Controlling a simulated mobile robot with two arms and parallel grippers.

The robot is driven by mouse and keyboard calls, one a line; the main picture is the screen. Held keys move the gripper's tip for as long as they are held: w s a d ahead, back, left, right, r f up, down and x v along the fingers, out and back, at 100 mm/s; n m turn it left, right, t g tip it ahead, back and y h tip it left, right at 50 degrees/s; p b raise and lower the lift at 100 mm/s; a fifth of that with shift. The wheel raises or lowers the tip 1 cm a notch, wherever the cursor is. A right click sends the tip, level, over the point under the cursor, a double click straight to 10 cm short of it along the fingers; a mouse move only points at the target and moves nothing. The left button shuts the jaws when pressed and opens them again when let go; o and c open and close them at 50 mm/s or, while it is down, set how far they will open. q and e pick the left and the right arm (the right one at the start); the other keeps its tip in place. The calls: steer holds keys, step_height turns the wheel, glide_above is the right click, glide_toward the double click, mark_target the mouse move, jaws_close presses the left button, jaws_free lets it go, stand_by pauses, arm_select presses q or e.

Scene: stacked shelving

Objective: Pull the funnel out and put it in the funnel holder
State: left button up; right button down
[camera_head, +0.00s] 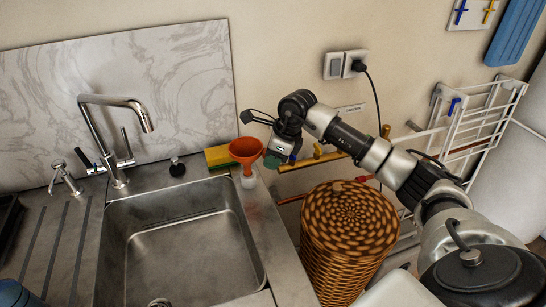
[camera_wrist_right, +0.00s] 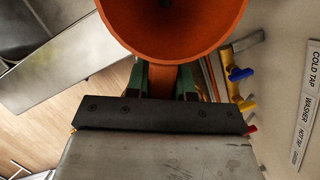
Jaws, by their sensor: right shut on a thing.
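The orange funnel (camera_head: 246,150) is upright beside the sink, directly above a small white container (camera_head: 249,180). Whether its spout is still inside the container is hard to tell. My right gripper (camera_head: 270,158) is at the funnel's right side, shut on its orange tab. In the right wrist view the funnel's wide bowl (camera_wrist_right: 172,25) fills the top, and the green fingers of the right gripper (camera_wrist_right: 162,80) flank the tab. I cannot make out a funnel holder for certain. My left gripper is not in view.
A yellow-green sponge (camera_head: 217,156) lies behind the funnel. The sink (camera_head: 185,250) is to the left, with a tall tap (camera_head: 115,140).

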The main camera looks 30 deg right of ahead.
steer(key=shift+f+b, duration=1.25)
steer(key=shift+f, duration=0.5)
steer(key=c, duration=0.9)
jaws_free()
steer(key=shift+r, duration=0.1)
steer(key=b+v, duration=0.1)
steer(key=v, duration=0.9)
steer(key=shift+r, duration=0.35)
steer(key=shift+s+d, duration=0.1)
